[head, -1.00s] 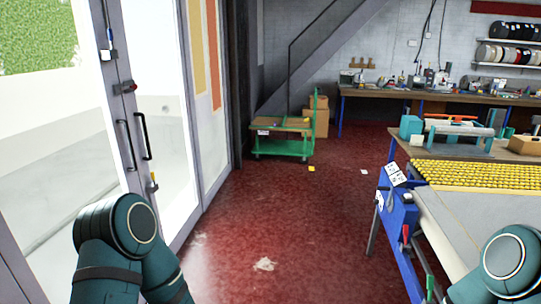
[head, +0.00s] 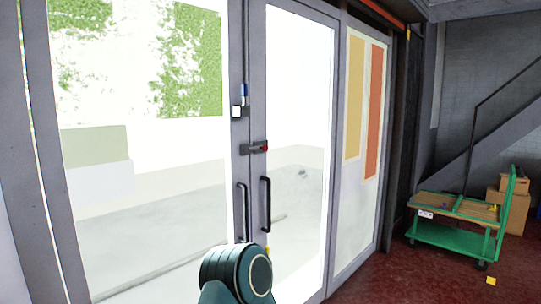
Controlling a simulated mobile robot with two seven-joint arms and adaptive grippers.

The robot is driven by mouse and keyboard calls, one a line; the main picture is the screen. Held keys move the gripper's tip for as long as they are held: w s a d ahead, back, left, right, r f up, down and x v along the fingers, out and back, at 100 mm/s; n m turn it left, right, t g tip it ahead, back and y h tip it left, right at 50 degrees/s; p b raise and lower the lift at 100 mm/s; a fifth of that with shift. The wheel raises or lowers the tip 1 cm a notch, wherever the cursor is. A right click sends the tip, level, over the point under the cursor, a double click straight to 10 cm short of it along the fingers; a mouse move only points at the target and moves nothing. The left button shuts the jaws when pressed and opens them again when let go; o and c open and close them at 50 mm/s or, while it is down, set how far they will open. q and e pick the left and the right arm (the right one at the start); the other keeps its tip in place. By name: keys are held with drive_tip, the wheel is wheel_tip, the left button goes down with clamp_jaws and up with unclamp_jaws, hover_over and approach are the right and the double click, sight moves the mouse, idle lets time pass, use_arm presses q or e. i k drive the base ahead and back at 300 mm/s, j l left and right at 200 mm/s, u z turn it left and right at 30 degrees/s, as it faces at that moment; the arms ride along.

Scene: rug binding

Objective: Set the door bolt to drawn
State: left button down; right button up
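The door bolt (head: 256,147) is a small dark metal fitting with a red part. It sits across the meeting edges of the two glass doors in the head view, above the dark pull handles. Its exact position, drawn or shot, is too small to tell. A dark green rounded link of one of my arms shows at the bottom centre, below the bolt and apart from it. Neither gripper is in view.
A left handle (head: 242,212) and a right handle (head: 265,204) stand on the doors. A small white and blue device (head: 238,104) is above the bolt. A green cart (head: 451,236) and cardboard boxes (head: 513,205) stand at the right on red floor.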

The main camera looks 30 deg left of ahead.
sight(265, 148)
drive_tip(key=i+j+u, duration=0.15)
drive_tip(key=i+j, duration=0.2)
drive_tip(key=i, duration=0.15)
drive_tip(key=i+j+u, duration=0.15)
drive_tip(key=i, duration=0.4)
drive_tip(key=i+j, duration=0.15)
drive_tip(key=j, duration=0.2)
drive_tip(key=i+j, duration=0.15)
drive_tip(key=j, duration=0.2)
drive_tip(key=i+j, duration=0.15)
drive_tip(key=j, duration=0.2)
